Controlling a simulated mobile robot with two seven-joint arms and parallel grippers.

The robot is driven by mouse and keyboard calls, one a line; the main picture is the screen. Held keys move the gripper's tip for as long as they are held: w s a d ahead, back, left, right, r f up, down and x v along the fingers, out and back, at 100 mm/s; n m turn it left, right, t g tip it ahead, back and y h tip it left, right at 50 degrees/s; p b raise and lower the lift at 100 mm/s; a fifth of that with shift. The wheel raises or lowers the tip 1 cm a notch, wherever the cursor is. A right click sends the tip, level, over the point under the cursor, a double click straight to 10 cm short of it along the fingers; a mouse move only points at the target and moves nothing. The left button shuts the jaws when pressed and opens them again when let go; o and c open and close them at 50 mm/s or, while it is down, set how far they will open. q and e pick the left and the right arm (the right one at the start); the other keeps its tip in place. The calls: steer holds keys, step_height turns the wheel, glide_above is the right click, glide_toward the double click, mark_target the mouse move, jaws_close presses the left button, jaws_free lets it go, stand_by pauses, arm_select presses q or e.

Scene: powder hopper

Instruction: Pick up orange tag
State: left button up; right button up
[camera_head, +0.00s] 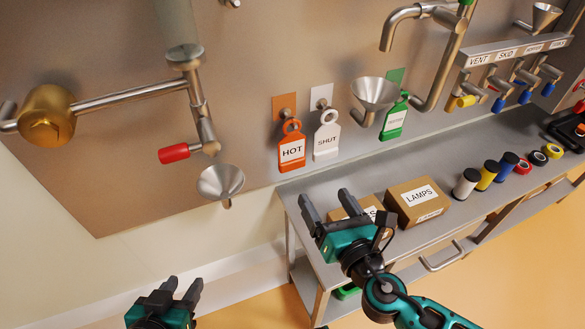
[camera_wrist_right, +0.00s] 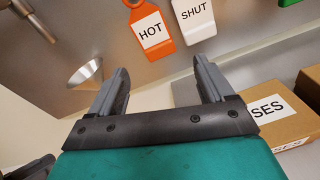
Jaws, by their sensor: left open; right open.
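The orange tag (camera_head: 291,150), marked HOT, hangs on a peg in front of an orange plate on the metal wall panel. It also shows at the top of the right wrist view (camera_wrist_right: 149,27), with its upper end cut off. A white tag (camera_head: 326,138), marked SHUT, hangs just to its right. My right gripper (camera_head: 326,201) is open and empty, below the orange tag and apart from it; its fingers point up toward the panel. My left gripper (camera_head: 181,287) is open and empty at the bottom, low and left of the tag.
A green tag (camera_head: 395,119) hangs further right behind a funnel (camera_head: 374,92). Another funnel (camera_head: 220,181) and a red-handled valve (camera_head: 174,153) are left of the orange tag. Boxes (camera_head: 415,201) stand on the metal bench (camera_head: 460,216), one partly behind my right gripper.

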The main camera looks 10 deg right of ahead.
steer(key=n, duration=0.3)
glide_toward(292, 151)
steer(key=w, duration=0.2)
steer(key=shift+t+y, duration=0.3)
steer(key=shift+y, duration=0.1)
steer(key=w, duration=0.1)
steer(key=w+b, duration=0.1)
steer(key=w, duration=0.1)
steer(key=w+a+f, duration=0.1)
steer(key=w, duration=0.1)
steer(key=shift+w, duration=0.1)
steer(key=shift+w+r, duration=0.1)
steer(key=shift+w, duration=0.15)
steer(key=c, duration=0.8)
steer(key=shift+r, duration=0.1)
